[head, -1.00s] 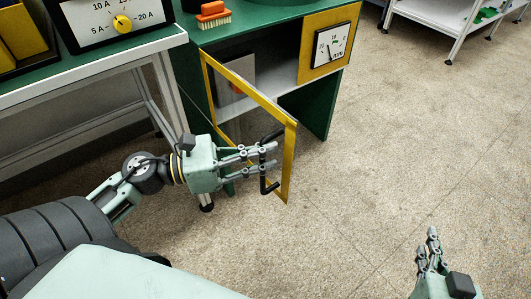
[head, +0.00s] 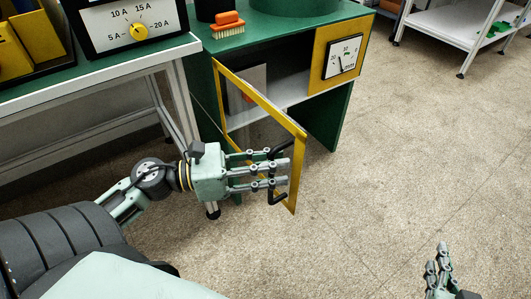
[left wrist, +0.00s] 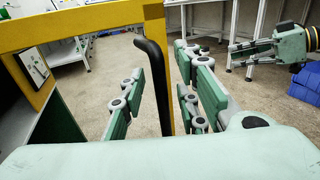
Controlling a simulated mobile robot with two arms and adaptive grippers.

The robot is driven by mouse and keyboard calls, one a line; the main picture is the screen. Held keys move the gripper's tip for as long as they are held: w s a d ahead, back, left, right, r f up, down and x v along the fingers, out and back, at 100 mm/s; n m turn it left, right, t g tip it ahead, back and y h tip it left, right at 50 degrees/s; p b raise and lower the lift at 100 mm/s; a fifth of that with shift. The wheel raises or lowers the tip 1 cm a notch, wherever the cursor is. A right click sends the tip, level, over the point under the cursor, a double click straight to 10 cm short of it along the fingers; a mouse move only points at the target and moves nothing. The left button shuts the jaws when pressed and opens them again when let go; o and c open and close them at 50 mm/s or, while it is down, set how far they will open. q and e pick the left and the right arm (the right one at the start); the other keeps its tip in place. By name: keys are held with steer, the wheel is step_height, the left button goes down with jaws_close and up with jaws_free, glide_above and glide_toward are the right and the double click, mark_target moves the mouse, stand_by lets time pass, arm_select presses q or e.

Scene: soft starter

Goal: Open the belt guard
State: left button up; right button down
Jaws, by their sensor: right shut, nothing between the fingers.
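The belt guard (head: 300,165) is a yellow-framed, see-through door on the green cabinet. It stands swung well open, its free edge out over the floor. In the left wrist view its yellow frame (left wrist: 75,27) fills the upper left. The guard has a black bar handle (head: 280,199). My left gripper (head: 272,170) has its fingers on both sides of the handle (left wrist: 155,75). The left wrist view shows gaps between fingers and handle, so it is open around it. My right gripper (head: 438,258) is shut and empty over the floor at lower right, also in the left wrist view (left wrist: 238,50).
The green cabinet (head: 325,118) has a gauge (head: 343,57) on a yellow panel, and an orange brush (head: 227,24) on top. A workbench (head: 100,79) with a dial box (head: 128,27) stands at left. A white shelf (head: 450,27) is at the back right. The floor between is clear.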

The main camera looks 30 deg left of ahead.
arm_select(q)
steer(key=v, duration=1.2)
stand_by(0.3)
